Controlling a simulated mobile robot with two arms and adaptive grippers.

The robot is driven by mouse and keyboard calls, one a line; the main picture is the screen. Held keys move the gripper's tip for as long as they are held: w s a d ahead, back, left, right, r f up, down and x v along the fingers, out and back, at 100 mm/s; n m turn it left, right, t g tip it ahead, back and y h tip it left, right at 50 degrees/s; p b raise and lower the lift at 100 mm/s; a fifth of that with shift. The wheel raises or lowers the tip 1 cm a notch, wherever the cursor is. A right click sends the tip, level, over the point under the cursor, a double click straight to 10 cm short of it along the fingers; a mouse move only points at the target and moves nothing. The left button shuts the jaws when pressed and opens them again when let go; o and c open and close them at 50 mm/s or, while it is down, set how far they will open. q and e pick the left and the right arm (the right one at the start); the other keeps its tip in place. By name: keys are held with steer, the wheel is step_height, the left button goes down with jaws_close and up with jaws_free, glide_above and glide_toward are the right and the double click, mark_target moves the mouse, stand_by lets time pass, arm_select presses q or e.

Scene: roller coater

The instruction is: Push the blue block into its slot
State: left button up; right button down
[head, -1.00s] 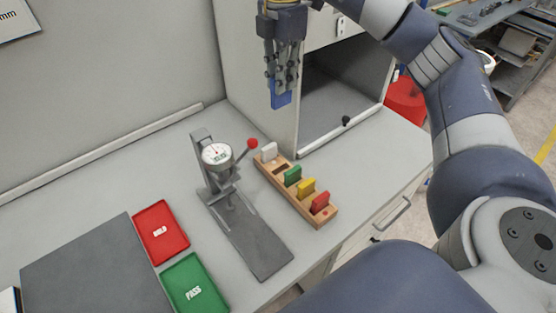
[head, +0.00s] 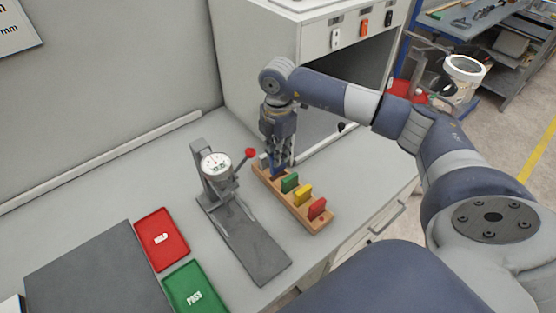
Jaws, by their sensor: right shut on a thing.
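The wooden rack (head: 312,222) stands on the bench with a row of slots. Green (head: 290,182), yellow (head: 303,195) and red (head: 317,209) blocks stand upright in it. A white block (head: 263,161) at its far end is partly hidden by my gripper. My right gripper (head: 280,164) points down over the rack, between the white and green blocks, shut on the blue block (head: 277,170). Only a little of the blue block shows, at the slot; how deep it sits I cannot tell. My left gripper is not in view.
A dial gauge stand (head: 217,165) with a red-knobbed lever is left of the rack. A red tray (head: 161,239) and a green PASS tray (head: 195,290) lie front left. An open cabinet (head: 240,70) rises behind the rack.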

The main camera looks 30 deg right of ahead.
mark_target(278, 171)
steer(key=shift+f, duration=0.65)
step_height(278, 171, down, 3)
steer(key=shift+f+p, duration=0.2)
steer(key=shift+p, duration=0.5)
steer(key=shift+f, duration=0.4)
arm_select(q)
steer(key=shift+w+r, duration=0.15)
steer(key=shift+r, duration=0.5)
arm_select(e)
steer(key=c, duration=1.6)
jaws_free()
steer(key=shift+r, duration=0.1)
